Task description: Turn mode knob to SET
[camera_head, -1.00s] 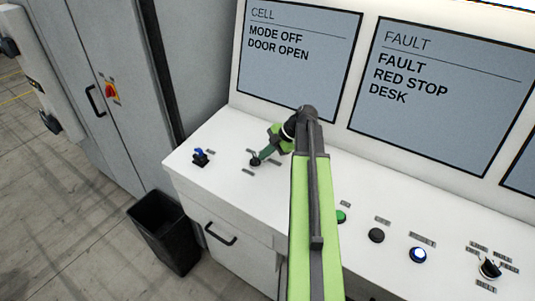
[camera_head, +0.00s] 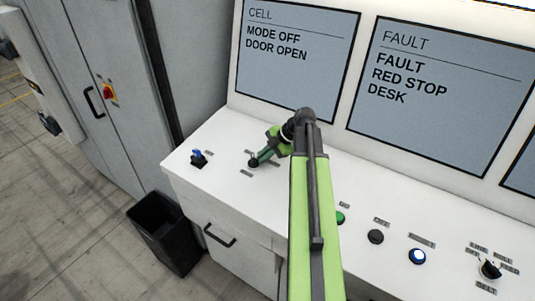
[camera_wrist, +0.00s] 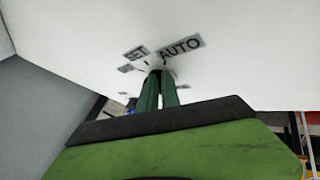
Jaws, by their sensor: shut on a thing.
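The mode knob (camera_head: 253,162) is a small dark knob on the white desk, left of my arm. My gripper (camera_head: 258,160) is shut on it, with its green fingers reaching down to the desk top. In the wrist view the two green fingers (camera_wrist: 161,78) close together at the knob, which they mostly hide. The SET label (camera_wrist: 136,53) and the AUTO label (camera_wrist: 181,47) show just beyond the fingertips. A smaller label left of SET is hard to read. The knob's pointer direction cannot be made out. The cell screen (camera_head: 292,75) reads MODE OFF and DOOR OPEN.
A blue key switch (camera_head: 198,158) stands left of the knob. Green, black and blue buttons (camera_head: 417,256) and another black knob (camera_head: 489,269) lie right of my arm. The fault screen (camera_head: 436,95) reads RED STOP DESK. A black bin (camera_head: 165,233) stands on the floor.

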